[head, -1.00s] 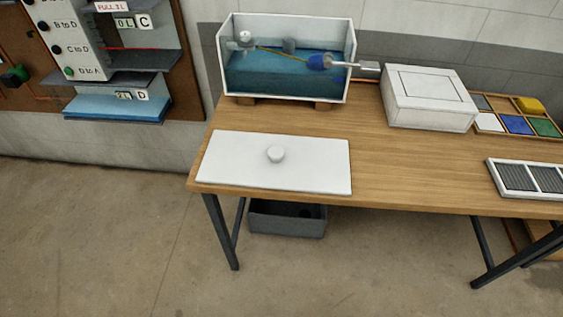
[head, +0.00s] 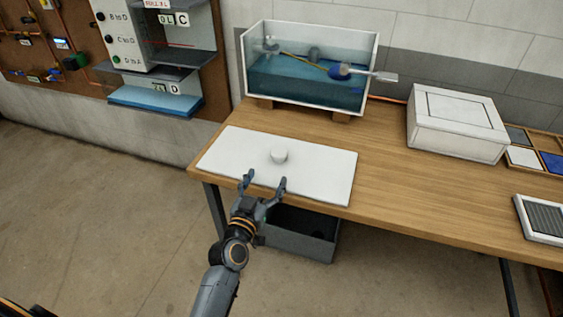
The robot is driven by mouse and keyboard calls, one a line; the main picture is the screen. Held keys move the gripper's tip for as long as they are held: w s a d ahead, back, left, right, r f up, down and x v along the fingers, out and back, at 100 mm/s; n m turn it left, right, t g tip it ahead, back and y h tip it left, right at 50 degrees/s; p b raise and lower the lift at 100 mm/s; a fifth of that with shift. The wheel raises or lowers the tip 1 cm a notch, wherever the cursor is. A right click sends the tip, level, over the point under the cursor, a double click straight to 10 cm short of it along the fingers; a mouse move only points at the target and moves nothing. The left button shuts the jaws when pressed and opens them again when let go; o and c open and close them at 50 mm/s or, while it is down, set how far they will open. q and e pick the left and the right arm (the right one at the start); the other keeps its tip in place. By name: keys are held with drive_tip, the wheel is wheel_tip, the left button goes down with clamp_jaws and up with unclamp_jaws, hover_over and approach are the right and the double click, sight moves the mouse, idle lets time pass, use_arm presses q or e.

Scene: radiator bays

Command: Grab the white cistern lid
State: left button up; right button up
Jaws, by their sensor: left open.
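The white cistern lid (head: 318,178) lies flat on the left front part of the wooden table. A round white knob (head: 279,156) stands up near its middle. My left gripper (head: 264,180) is open, its two fingers pointing toward the knob. In the picture the fingertips are just below the knob and overlap the lid's front edge. Nothing is between the fingers, and I cannot tell their height above the lid. The open cistern tank (head: 310,96) with blue water and a float arm stands behind the lid. My right gripper is not in view.
A white box (head: 456,133) and a tray of coloured tiles (head: 524,157) stand at the right on the table (head: 400,200). A grey bin (head: 305,240) is under the table. A panel with shelves (head: 195,60) hangs on the wall at left.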

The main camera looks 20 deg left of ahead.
sight(276, 156)
use_arm(q)
drive_tip(key=w, duration=0.5)
drive_tip(key=shift+d, duration=0.1)
drive_tip(key=w, duration=0.5)
drive_tip(key=shift+w+f, duration=0.1)
drive_tip(key=shift+w, duration=0.1)
clamp_jaws()
